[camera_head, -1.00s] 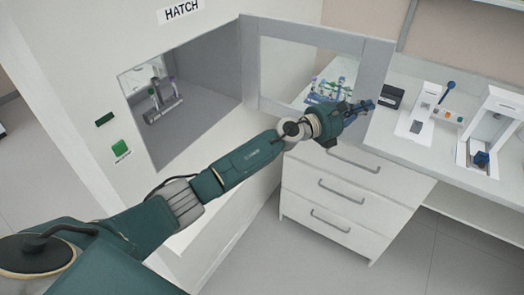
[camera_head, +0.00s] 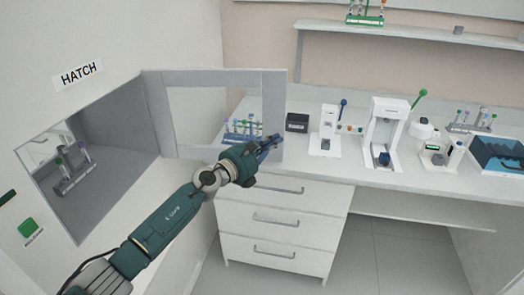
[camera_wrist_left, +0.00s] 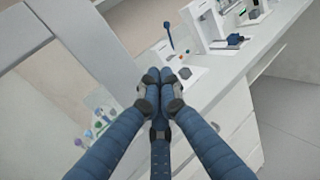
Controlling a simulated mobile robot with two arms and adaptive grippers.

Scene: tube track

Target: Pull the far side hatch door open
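The hatch (camera_head: 108,125) is a grey recess in the white wall at left. Its near door (camera_head: 155,100), a grey frame around a glass pane, stands swung open to the right. Inside the recess, a grey rack (camera_head: 75,183) holds a few tubes with coloured caps. At its far side a pale framed pane (camera_head: 40,150) shows in part; I cannot tell if this is the far door or how it stands. My left gripper (camera_head: 274,142) is in front of the near door's free edge. In the left wrist view its fingertips (camera_wrist_left: 166,82) meet, with nothing visible between them. My right gripper is out of view.
A white counter (camera_head: 345,172) with drawers (camera_head: 275,222) below runs along the back wall. It bears a blue tube rack (camera_head: 240,132), a black box (camera_head: 297,122), white devices (camera_head: 383,135) and a blue tray (camera_head: 500,155). Grey floor (camera_head: 385,255) is open at lower right.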

